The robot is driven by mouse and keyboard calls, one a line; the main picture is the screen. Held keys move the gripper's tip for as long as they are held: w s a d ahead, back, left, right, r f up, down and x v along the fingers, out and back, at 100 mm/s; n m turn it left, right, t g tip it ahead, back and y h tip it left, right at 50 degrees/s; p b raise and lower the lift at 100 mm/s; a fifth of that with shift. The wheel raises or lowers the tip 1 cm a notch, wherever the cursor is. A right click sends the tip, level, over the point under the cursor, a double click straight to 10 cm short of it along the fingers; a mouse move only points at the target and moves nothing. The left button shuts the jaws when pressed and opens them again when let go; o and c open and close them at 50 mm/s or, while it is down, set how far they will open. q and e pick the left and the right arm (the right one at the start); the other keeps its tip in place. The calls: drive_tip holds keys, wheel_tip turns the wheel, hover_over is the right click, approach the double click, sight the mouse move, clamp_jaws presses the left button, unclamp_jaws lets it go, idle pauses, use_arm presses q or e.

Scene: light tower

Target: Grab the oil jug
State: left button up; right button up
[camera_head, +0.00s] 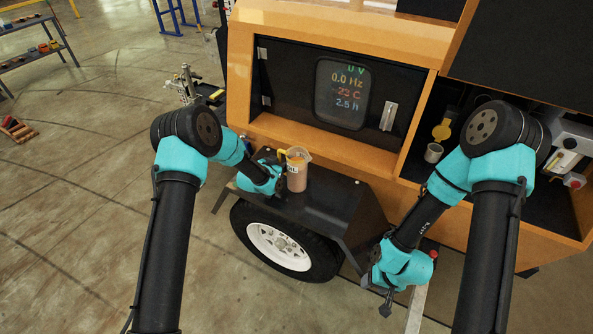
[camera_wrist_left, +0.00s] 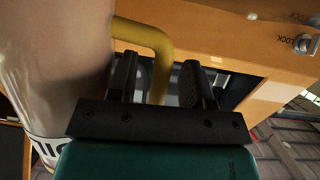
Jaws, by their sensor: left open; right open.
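The oil jug (camera_head: 297,174) is a translucent brownish jug with a yellow handle (camera_head: 287,153), standing on the black fender of the orange light tower. My left gripper (camera_head: 277,168) is right beside it on its left. In the left wrist view the jug's body (camera_wrist_left: 55,65) fills the left side, and its yellow handle (camera_wrist_left: 160,50) passes between the two open fingers of the left gripper (camera_wrist_left: 160,80). I cannot tell whether the fingers touch the handle. My right gripper (camera_head: 387,302) is open and empty, low in front of the trailer at the right.
The fender (camera_head: 325,195) is a narrow black shelf above the wheel (camera_head: 280,245). Behind it is the tower's panel with a lit display (camera_head: 342,95). An open compartment at the right holds a metal cup (camera_head: 433,152). The floor at the left is mostly clear.

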use_arm(q)
clamp_jaws()
idle(0.5)
